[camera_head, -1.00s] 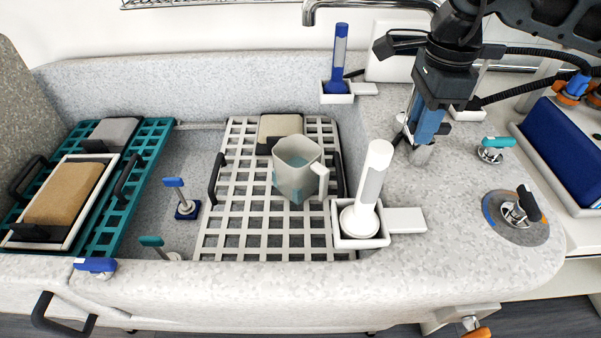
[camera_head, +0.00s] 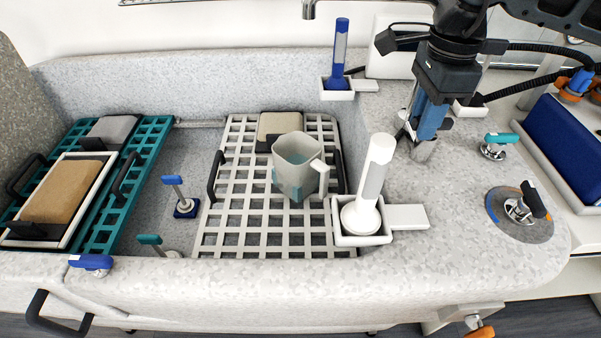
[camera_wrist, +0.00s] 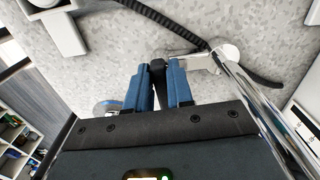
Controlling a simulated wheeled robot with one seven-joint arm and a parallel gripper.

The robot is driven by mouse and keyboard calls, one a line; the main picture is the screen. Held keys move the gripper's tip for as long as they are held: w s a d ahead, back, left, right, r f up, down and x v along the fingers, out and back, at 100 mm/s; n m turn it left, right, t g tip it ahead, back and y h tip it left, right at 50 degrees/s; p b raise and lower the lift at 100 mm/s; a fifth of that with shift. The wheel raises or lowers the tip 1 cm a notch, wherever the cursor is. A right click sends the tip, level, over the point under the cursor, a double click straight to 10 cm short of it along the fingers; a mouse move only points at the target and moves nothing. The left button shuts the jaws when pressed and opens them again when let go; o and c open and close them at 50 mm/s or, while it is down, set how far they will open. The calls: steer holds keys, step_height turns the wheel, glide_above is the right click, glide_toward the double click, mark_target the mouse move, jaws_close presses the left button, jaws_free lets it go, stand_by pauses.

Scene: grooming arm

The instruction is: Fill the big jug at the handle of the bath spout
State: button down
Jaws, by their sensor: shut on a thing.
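The big jug (camera_head: 297,178) is grey, translucent and upright on the white grid (camera_head: 240,240) in the bath, its handle to the right. A bluish tint shows inside it; the exact level is unclear. The end of the chrome bath spout (camera_head: 308,11) shows at the top edge; no stream is discernible. My gripper (camera_head: 423,147) is over the pale ledge right of the bath, pointing down. In the wrist view its blue fingers are shut on a black handle (camera_wrist: 158,70), beside chrome fittings (camera_wrist: 197,62). The fingers hide part of this handle.
Teal-handled (camera_head: 500,139) and black-handled (camera_head: 530,203) valves are on the right ledge. A black hose (camera_wrist: 180,30) runs near my gripper.

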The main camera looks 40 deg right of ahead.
steer(key=shift+s+f+n+b, duration=0.1)
steer(key=shift+n+b, duration=0.6)
steer(key=shift+b, duration=0.25)
steer(key=shift+s+f+n+b, duration=0.1)
steer(key=shift+n+b, duration=0.6)
steer(key=shift+b, duration=0.25)
steer(key=shift+r, duration=0.1)
steer(key=shift+a, duration=0.1)
steer(key=shift+w+m+b, duration=0.15)
steer(key=shift+m+b, duration=1.05)
steer(key=shift+b, duration=0.3)
steer(key=shift+m, duration=0.3)
steer(key=c, duration=1)
jaws_free()
steer(key=shift+r, duration=0.1)
